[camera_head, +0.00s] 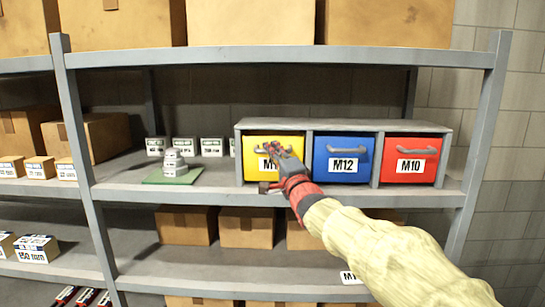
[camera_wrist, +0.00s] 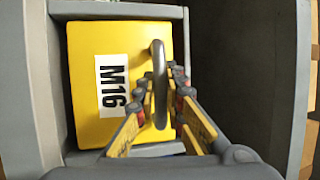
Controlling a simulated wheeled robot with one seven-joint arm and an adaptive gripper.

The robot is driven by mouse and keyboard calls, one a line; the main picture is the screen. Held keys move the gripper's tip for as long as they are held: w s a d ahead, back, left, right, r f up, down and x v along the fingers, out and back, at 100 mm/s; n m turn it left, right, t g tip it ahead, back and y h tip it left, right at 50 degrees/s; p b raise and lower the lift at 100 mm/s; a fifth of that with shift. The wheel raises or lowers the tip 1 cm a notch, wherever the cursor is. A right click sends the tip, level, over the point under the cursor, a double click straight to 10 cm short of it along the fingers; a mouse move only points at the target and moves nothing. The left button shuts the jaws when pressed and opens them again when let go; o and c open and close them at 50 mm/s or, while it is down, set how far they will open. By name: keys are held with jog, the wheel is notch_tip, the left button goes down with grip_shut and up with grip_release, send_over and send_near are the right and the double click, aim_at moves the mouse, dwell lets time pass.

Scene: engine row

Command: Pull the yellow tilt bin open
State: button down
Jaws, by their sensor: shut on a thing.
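The yellow tilt bin (camera_head: 252,147) is the left one of three bins in a grey housing (camera_head: 244,126) on the middle shelf. Its front looks about flush with its neighbours, and I see no clear tilt. In the wrist view the yellow front (camera_wrist: 91,42) carries a white M16 label (camera_wrist: 111,85), seen turned sideways. My gripper (camera_head: 270,150) is at the bin's front and covers part of its label and handle. In the wrist view my gripper (camera_wrist: 163,80) has its fingers on both sides of the grey bar handle (camera_wrist: 159,85), shut on it.
A blue bin M12 (camera_head: 342,140) and a red bin M10 (camera_head: 410,145) sit right of the yellow one. Stacked weights on a green plate (camera_head: 172,178) stand to the left. Cardboard boxes (camera_head: 247,228) fill the shelf below. The space before the shelf looks free.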

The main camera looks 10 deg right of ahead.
jog(key=s+a+f+n+t+y+b, duration=0.1)
jog(key=s+f+b, duration=0.4)
jog(key=b, duration=1)
jog(key=shift+s+a+f+n+t+y+b, duration=0.2)
jog(key=shift+s+f+n+t+y+b, duration=0.15)
jog(key=shift+n+t+y, duration=0.65)
jog(key=shift+s+h, duration=0.1)
jog(key=shift+h, duration=0.2)
jog(key=c, duration=2)
grip_release()
jog(key=shift+o, duration=0.8)
jog(key=shift+s, duration=0.1)
jog(key=v, duration=1.1)
jog(key=shift+s+f, duration=0.25)
jog(key=shift+f, duration=0.15)
